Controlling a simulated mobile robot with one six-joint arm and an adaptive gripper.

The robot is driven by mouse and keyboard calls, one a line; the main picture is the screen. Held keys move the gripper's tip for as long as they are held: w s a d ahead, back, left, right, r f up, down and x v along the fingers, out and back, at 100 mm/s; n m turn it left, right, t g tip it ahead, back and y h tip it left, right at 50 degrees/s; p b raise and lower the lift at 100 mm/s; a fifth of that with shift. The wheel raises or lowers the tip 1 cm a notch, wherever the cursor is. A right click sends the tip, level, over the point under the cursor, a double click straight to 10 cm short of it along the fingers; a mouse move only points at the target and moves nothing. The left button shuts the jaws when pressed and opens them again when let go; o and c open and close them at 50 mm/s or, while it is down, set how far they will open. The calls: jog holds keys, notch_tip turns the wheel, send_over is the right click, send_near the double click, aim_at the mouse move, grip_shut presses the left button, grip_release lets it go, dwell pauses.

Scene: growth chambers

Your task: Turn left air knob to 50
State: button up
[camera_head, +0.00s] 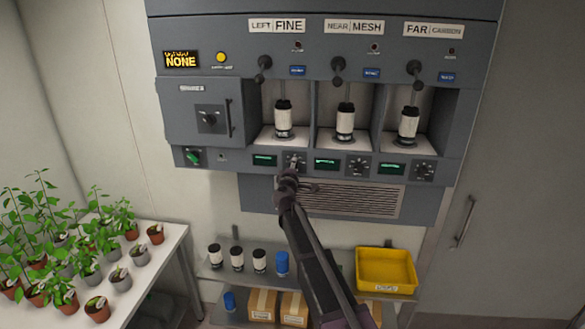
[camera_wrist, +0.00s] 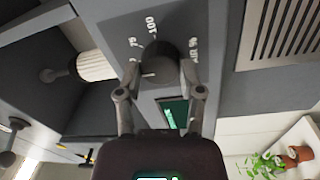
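The left air knob (camera_head: 294,157) is a dark round knob below the left bay, to the right of a small green display (camera_head: 264,160). In the wrist view the knob (camera_wrist: 160,60) sits inside a ring of white numbers; 100 and 75 are legible, others are partly hidden. A small pale mark shows on the knob's lower left. My gripper (camera_head: 291,176) is at the knob in the head view. In the wrist view my gripper (camera_wrist: 160,68) has one finger on each side of the knob, tips against its sides. The display (camera_wrist: 174,113) is partly covered by the gripper.
Middle knob (camera_head: 358,166) and right knob (camera_head: 424,171) lie along the same panel. Three bays above hold white-and-black canisters. A vent grille (camera_head: 340,198) is below. A shelf with a yellow bin (camera_head: 386,270) and a plant table (camera_head: 150,265) stand lower down.

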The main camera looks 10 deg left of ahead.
jog(key=o, duration=0.4)
jog(key=shift+w, duration=0.1)
jog(key=shift+c, duration=0.2)
jog(key=shift+n, duration=0.4)
jog(key=s+n+y+p, duration=0.1)
jog(key=s+n, duration=1.3)
jog(key=n, duration=0.4)
jog(key=s+d+f+m+g+h+b, duration=0.2)
jog(key=d+f+m+g+h+b, duration=0.1)
jog(key=d+f+m+b, duration=0.2)
jog(key=s+d+f+m+g+h+b, duration=0.2)
jog(key=d+f+m+b, duration=0.4)
jog(key=d+f+m, duration=0.4)
jog(key=d+f+g+h, duration=0.1)
jog(key=d+f, duration=0.2)
jog(key=shift+s+d+f+m, duration=0.2)
jog(key=shift+d+m, duration=0.1)
jog(key=shift+d, duration=0.1)
dwell(1.4)
